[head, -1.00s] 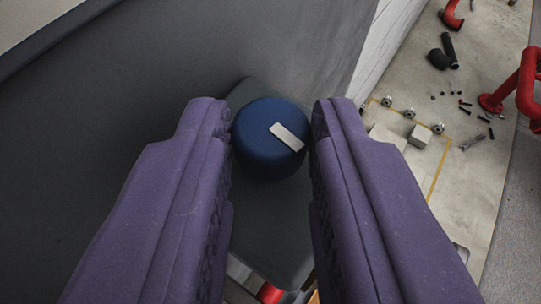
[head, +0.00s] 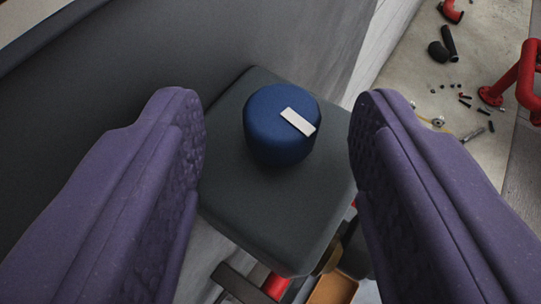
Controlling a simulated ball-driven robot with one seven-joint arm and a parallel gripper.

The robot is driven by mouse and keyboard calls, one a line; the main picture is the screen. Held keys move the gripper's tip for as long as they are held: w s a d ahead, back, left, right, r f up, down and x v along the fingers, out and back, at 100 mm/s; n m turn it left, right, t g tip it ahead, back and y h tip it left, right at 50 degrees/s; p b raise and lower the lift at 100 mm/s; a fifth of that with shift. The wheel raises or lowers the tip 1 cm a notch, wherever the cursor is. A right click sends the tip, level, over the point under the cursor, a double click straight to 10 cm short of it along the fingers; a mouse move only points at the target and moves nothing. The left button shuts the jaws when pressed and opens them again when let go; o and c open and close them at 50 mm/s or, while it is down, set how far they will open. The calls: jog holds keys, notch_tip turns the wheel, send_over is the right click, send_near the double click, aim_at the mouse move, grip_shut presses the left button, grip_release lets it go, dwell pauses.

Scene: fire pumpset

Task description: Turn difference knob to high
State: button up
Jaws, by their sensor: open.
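The difference knob (head: 275,135) is a blue round knob with a white marker strip on its top face, the strip slanting from upper left to lower right. It sits on a dark grey box (head: 265,215) in the middle of the head view. My gripper (head: 278,120) is open, with one purple finger left of the knob and one to its right. A clear gap shows between each finger and the knob, and neither finger touches it. How far the fingertips are above or beside the knob in depth I cannot tell.
A dark grey wall or panel (head: 110,75) runs along the upper left behind the box. Red pipework (head: 522,85) and several small loose parts are on the pale floor at the right. Red and brown parts show below the box.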

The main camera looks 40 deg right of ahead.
jog(key=b+v, duration=0.1)
jog(key=v, duration=0.7)
jog(key=shift+a, duration=0.25)
jog(key=shift+w, duration=0.15)
